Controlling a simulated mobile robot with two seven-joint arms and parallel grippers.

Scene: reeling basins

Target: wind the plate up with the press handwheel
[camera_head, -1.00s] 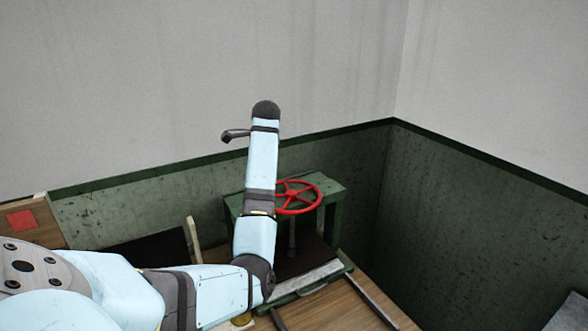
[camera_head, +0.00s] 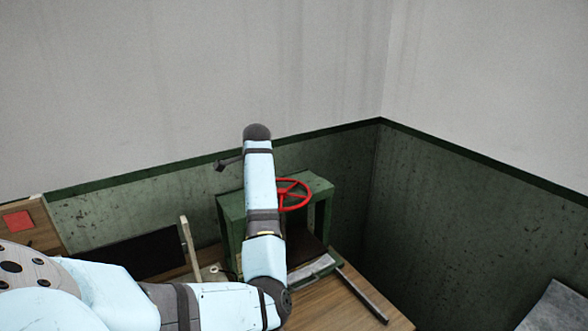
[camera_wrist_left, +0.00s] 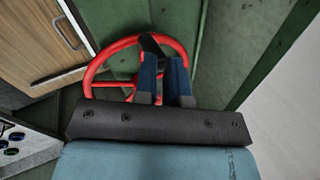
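In the left wrist view the wheel's red rim (camera_wrist_left: 98,66) curves around and behind the blue fingers of my left gripper (camera_wrist_left: 164,62). The fingers are at the rim with a narrow gap between them, but I cannot tell whether they grip it. In the head view my arm mostly hides the hand. The press interior is dark, so the plate's height is unclear. My right gripper is not in view.
The press stands on a wooden bench (camera_head: 335,308) near a room corner, with a green and grey wall close behind. A dark board (camera_head: 140,254) and a wooden upright (camera_head: 189,248) stand left of it. A grey bar (camera_head: 362,294) lies at right.

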